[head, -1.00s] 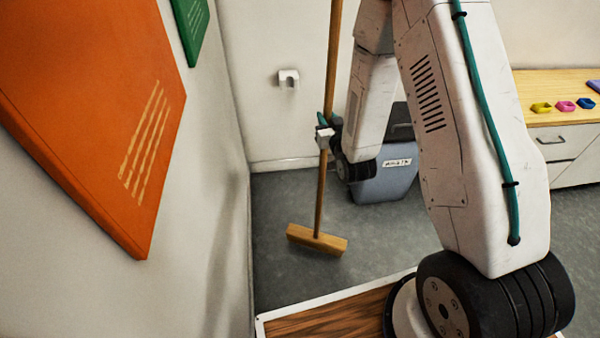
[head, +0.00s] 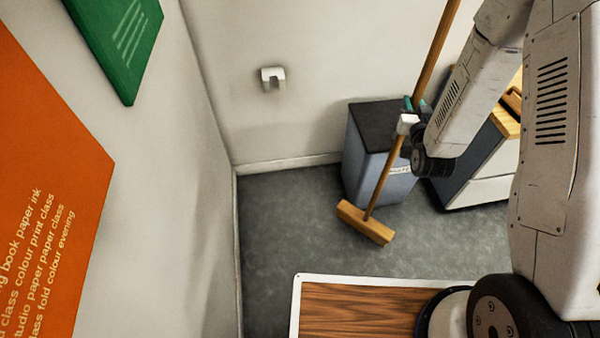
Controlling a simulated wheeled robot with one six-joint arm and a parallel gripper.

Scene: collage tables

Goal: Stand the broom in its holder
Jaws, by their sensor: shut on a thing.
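The broom (head: 388,172) has a long wooden handle and a wooden block head (head: 364,222). My gripper (head: 406,124) is shut on the handle, around a white collar-like part there. The broom hangs slightly tilted, its top leaning right and running out of the picture. Its head is low over the grey floor; I cannot tell whether it touches. The holder (head: 272,78) is a small white bracket with a notch, fixed to the back wall. It is empty and stands to the left of the broom, apart from it.
A blue-grey bin (head: 362,165) with a dark lid stands against the back wall, behind the broom. A cabinet (head: 480,180) is right of it. Orange (head: 50,190) and green (head: 118,45) panels hang on the left wall. The floor (head: 285,215) below the holder is clear.

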